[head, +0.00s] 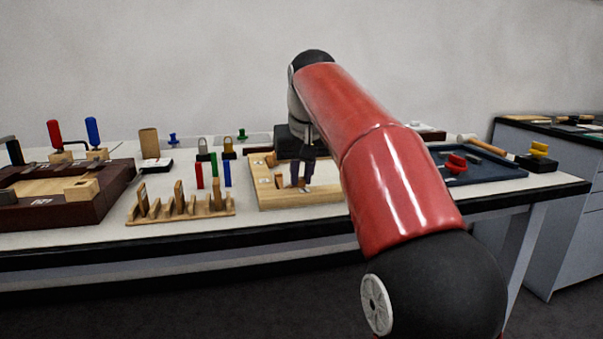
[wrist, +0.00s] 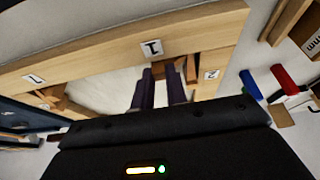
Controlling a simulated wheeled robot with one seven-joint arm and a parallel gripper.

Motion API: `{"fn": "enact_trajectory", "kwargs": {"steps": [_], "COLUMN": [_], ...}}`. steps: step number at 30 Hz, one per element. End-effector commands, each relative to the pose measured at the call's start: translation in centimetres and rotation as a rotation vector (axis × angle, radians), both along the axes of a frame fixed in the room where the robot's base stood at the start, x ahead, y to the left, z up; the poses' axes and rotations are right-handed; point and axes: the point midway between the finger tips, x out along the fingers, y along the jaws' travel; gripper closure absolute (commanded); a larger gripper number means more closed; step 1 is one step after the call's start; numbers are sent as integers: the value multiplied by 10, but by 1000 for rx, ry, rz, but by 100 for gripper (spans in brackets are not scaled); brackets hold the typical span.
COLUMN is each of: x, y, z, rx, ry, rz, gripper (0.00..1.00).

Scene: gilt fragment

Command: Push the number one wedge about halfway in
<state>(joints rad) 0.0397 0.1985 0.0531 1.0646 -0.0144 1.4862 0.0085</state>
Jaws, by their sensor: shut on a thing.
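The pale wooden frame (wrist: 110,57) carries a label "1" (wrist: 151,48) on its edge, and it also shows in the head view (head: 330,197). My gripper (wrist: 161,77) has its two dark fingers just in front of that label, shut on a small brown wooden piece (wrist: 158,69), which I take for the number one wedge. The fingers hide much of it, and how deep it sits cannot be told. A second brown wedge (wrist: 191,70) stands by the label "2" (wrist: 211,74). Another wedge (wrist: 53,97) sits at the left. In the head view my gripper (head: 302,183) is over the frame.
In the head view a slotted wooden rack (head: 195,211) and red, green and blue pegs (head: 213,170) stand left of the frame. A dark red-brown box (head: 105,200) lies further left. A blue tray (head: 490,170) lies to the right, behind my arm.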

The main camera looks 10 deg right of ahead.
Motion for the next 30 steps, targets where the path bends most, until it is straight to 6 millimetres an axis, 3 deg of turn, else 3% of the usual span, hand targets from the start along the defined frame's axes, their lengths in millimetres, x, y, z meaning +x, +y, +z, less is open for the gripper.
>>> {"fn": "enact_trajectory", "kwargs": {"steps": [19,20,24,30], "x": [0,0,0,0], "y": [12,12,11,11], "z": [0,0,0,0], "rx": [1,1,0,0], "ry": [-1,-1,-1,-1], "rz": [1,1,0,0], "gripper": [100,85,67,64]}}
